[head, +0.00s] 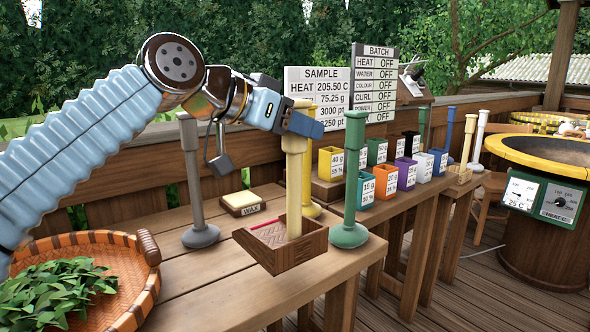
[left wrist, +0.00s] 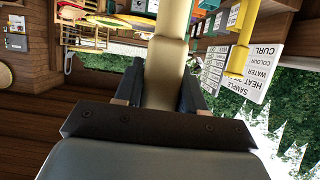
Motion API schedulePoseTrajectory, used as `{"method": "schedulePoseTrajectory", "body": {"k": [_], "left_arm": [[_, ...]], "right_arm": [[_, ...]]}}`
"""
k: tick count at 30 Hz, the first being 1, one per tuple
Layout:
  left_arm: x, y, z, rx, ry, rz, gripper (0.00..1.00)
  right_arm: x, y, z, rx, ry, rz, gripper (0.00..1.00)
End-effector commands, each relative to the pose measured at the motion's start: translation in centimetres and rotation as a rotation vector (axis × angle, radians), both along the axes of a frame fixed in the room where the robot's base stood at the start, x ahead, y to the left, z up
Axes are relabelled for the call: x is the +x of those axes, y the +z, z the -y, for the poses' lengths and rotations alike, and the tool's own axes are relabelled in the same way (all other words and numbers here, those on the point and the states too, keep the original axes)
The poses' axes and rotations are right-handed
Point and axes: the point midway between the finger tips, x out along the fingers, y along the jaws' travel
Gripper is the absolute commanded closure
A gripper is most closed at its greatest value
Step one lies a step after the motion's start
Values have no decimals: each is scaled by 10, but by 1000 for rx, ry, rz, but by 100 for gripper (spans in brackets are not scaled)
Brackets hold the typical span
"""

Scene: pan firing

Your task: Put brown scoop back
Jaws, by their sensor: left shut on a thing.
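The brown scoop has a square wooden tray (head: 284,258) with a red line inside and an upright cream handle (head: 294,190). My left gripper (head: 297,122) is shut on the top of this handle. In the left wrist view the cream handle (left wrist: 167,60) runs between the two dark fingers (left wrist: 160,92). The tray hangs level at the table's front edge. I cannot tell how far it is above the tabletop. My right gripper is not in view.
A grey post (head: 196,190) and a green post (head: 350,190) flank the scoop; a yellow one stands behind it. A wax block (head: 243,202) lies behind. A basket of leaves (head: 140,290) is at left, coloured boxes (head: 365,190) and a round pan (head: 550,155) at right.

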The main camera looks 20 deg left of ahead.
Motion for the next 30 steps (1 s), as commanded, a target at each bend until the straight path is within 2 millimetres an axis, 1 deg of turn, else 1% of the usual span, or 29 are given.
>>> {"method": "schedulePoseTrajectory", "body": {"k": [1, 8, 12, 15, 18, 24, 28, 29, 30], "left_arm": [[6, -10, -2, 0, 1, 0, 100], [20, -27, -7, 0, 1, 1, 100], [34, -48, -12, 0, 1, -1, 100], [32, -62, -11, 0, -1, 0, 100], [32, -67, -11, -1, 0, 2, 100], [32, -67, -11, -1, 0, 2, 100], [32, -72, -11, -1, 0, 2, 100], [32, -72, -11, 1, 0, 1, 59], [32, -71, -11, 1, 0, 1, 53]], "right_arm": [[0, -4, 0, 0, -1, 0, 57], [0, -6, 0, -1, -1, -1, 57], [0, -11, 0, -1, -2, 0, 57], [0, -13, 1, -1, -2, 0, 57], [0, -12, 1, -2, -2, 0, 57], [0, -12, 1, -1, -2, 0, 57], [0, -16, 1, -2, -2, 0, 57], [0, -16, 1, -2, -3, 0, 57], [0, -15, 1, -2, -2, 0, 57]]}}
